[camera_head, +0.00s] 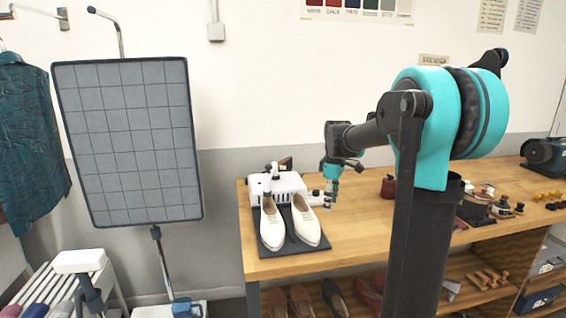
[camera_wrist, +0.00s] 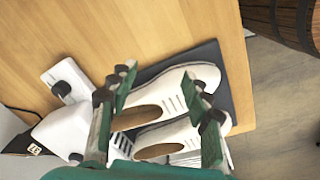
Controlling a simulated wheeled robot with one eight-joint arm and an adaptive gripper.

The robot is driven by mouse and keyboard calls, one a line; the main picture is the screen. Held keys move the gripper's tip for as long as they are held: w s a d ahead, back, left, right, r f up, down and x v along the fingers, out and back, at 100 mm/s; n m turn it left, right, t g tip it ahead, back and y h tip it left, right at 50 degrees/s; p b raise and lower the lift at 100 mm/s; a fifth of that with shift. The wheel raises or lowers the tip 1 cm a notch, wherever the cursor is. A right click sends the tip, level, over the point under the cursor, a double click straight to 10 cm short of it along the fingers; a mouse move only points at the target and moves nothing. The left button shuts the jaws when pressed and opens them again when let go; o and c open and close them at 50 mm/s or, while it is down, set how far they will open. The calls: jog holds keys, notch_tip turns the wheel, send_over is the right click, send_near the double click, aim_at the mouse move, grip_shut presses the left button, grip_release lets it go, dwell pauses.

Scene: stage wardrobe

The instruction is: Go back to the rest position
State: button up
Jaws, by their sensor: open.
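My gripper (camera_head: 332,188) hangs from my arm over the wooden workbench (camera_head: 360,245), just right of and behind a pair of white shoes. In the wrist view its two green-and-black fingers (camera_wrist: 158,82) are spread apart, with nothing held between them. The left white shoe (camera_head: 271,226) and the right white shoe (camera_head: 306,227) stand side by side on a dark mat (camera_head: 290,249). In the wrist view the shoes (camera_wrist: 203,73) lie beyond and partly behind the fingers. I cannot tell the exact gap between the fingers and the shoes.
A white device (camera_head: 289,185) stands behind the shoes. A dark red pot (camera_head: 388,187) and several small items stand to the right on the bench. A tall gridded panel (camera_head: 130,140) stands left of the bench. Open floor shows in the wrist view (camera_wrist: 280,110).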

jog(key=s+d+f+m+t, duration=0.1)
jog(key=s+f+m, duration=0.5)
jog(key=s, duration=0.7)
jog(key=s+d+f+m+t, duration=0.1)
jog(key=s+f+m+t, duration=0.1)
jog(key=s+f+m, duration=0.4)
jog(key=s+f, duration=0.4)
jog(key=s, duration=0.3)
jog(key=shift+s+d+f+m, duration=0.3)
jog(key=shift+s+d+f, duration=0.05)
jog(key=shift+s, duration=0.05)
